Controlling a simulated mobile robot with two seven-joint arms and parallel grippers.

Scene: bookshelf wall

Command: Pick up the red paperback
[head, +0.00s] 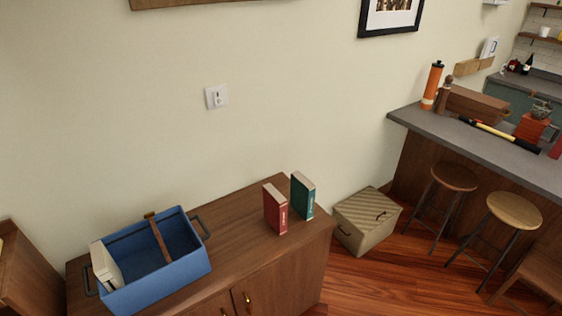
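The red paperback (275,209) stands upright on top of the wooden cabinet (240,232), towards its right end. Its red cover and pale page edges on top show. A green book (302,196) stands upright just behind it to the right, close beside it; I cannot tell if they touch. Neither of my grippers shows in the head view.
A blue bin (165,283) with handles, a divider and a pale book inside stands at the cabinet's left. Bare cabinet top lies between bin and books. A lidded box (365,222) sits on the floor right of the cabinet. Stools (455,177) stand by the counter (480,138).

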